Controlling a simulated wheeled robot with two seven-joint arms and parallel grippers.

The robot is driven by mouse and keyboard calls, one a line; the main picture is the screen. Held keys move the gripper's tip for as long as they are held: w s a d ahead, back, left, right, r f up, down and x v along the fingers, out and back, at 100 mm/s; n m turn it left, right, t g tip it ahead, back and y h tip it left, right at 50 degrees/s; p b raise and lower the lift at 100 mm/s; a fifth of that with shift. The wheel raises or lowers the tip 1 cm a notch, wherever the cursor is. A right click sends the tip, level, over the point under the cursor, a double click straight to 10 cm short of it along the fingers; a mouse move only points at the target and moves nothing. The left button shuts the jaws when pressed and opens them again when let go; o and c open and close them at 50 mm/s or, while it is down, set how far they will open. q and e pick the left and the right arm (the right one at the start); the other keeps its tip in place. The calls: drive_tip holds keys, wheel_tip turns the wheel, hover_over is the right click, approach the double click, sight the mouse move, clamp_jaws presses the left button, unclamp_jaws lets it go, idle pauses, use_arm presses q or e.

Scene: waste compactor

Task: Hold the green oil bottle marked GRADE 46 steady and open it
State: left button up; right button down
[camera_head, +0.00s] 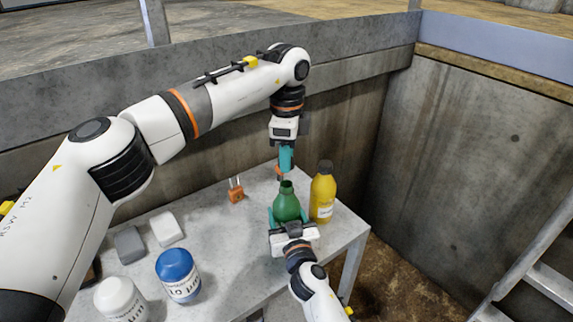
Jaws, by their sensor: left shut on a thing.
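The green oil bottle (287,206) stands upright near the right part of the grey table. Its neck is bare, with no cap seen on it, and its marking cannot be read. My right gripper (287,219) comes from the front, its teal fingers on both sides of the bottle's body, shut on it. My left gripper (286,170) points down just above the bottle's neck, apart from it. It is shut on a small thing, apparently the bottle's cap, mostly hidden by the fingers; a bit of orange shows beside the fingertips.
A yellow bottle (323,192) with a dark cap stands close right of the green one. An orange padlock-like thing (236,191), a blue-lidded jar (177,274), a white jar (120,299), and grey (130,245) and white (166,229) blocks are on the table (215,235). A concrete wall rises behind.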

drive_tip(key=shift+c, duration=1.6)
unclamp_jaws()
